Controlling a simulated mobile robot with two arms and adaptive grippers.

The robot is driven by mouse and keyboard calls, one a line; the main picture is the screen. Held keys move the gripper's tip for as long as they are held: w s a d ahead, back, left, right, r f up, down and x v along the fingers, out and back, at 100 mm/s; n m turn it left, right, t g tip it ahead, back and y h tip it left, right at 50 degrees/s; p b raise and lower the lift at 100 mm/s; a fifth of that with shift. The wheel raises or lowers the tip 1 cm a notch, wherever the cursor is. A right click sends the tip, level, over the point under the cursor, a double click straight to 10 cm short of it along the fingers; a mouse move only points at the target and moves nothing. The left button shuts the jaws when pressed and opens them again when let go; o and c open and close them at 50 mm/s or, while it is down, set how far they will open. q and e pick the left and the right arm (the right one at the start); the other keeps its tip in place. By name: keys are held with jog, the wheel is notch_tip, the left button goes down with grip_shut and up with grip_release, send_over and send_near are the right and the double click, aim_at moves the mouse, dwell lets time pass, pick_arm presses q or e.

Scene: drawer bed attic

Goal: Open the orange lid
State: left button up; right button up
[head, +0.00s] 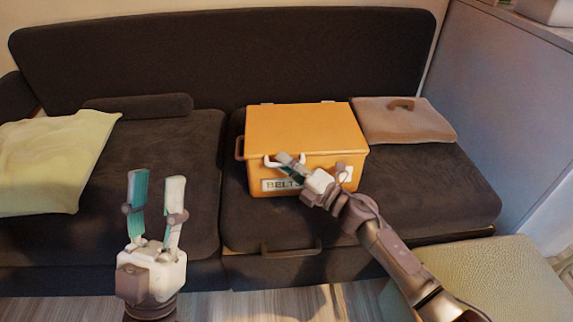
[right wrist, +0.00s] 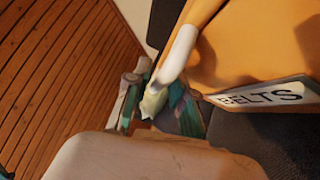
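An orange box stands on the dark sofa, and its orange lid (head: 305,128) is down. A white handle (head: 270,162) sticks out at the front left, above a "BELTS" label (head: 280,184). My right gripper (head: 284,165) is at this handle, its fingers parted. In the right wrist view the white handle (right wrist: 177,52) runs down between or just in front of the two teal-lined fingers (right wrist: 157,105); firm contact cannot be told. My left gripper (head: 157,185) is open and empty, pointing up in front of the sofa, left of the box.
A brown folded item (head: 405,120) lies right of the box. A pale yellow cloth (head: 50,160) lies on the left seat, and a dark bolster (head: 138,105) lies behind it. A drawer handle (head: 291,250) shows below the box. A light green ottoman (head: 500,280) stands at front right.

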jog(key=shift+c, duration=0.2)
grip_shut()
